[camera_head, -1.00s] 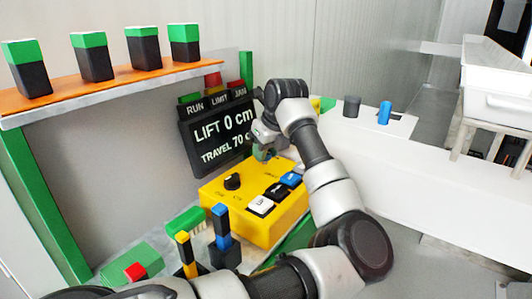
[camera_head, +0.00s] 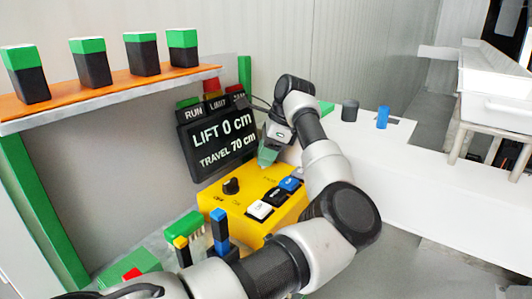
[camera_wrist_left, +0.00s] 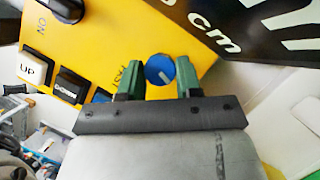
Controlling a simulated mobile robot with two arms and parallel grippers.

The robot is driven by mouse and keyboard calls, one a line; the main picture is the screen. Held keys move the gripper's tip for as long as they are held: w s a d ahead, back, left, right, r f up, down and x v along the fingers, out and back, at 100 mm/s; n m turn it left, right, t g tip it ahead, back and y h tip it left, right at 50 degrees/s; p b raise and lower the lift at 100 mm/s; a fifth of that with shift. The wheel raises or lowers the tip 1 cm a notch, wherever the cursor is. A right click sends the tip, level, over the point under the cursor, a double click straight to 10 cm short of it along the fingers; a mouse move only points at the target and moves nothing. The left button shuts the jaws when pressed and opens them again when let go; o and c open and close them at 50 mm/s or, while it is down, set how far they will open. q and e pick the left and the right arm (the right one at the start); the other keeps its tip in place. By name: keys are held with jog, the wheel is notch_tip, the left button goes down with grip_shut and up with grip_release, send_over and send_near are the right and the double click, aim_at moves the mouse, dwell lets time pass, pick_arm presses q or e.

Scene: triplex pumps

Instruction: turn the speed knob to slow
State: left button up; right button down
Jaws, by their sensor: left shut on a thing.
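The blue speed knob (camera_wrist_left: 160,69) with a white pointer line sits on the yellow control box (camera_head: 222,207). It shows in the left wrist view, with the lettering FAST beside it, partly covered by a finger. My left gripper (camera_wrist_left: 159,78) has its two green fingers on either side of the knob, shut on it. In the head view the left gripper (camera_head: 266,158) reaches down to the far right corner of the box and hides the knob. My right gripper is not in view.
The box also carries a black knob (camera_head: 231,186) and white, black and blue buttons. A display (camera_head: 220,138) reading LIFT 0 cm, TRAVEL 70 cm stands close behind the gripper. Levers with blue (camera_head: 219,226) and yellow tops stand in front. A shelf with green-topped blocks is at left.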

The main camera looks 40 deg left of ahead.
pick_arm(q)
jog(key=shift+r+n+g+h, duration=0.1)
jog(key=shift+n+g+h, duration=0.2)
jog(key=shift+n, duration=0.8)
jog(key=shift+a+n, duration=0.1)
jog(key=shift+n, duration=0.4)
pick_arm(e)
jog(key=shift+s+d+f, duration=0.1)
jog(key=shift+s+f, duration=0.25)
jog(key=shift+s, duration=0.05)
pick_arm(q)
jog(key=shift+h, duration=0.3)
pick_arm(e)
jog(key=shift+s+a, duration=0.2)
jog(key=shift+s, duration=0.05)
pick_arm(q)
jog(key=o, duration=0.9)
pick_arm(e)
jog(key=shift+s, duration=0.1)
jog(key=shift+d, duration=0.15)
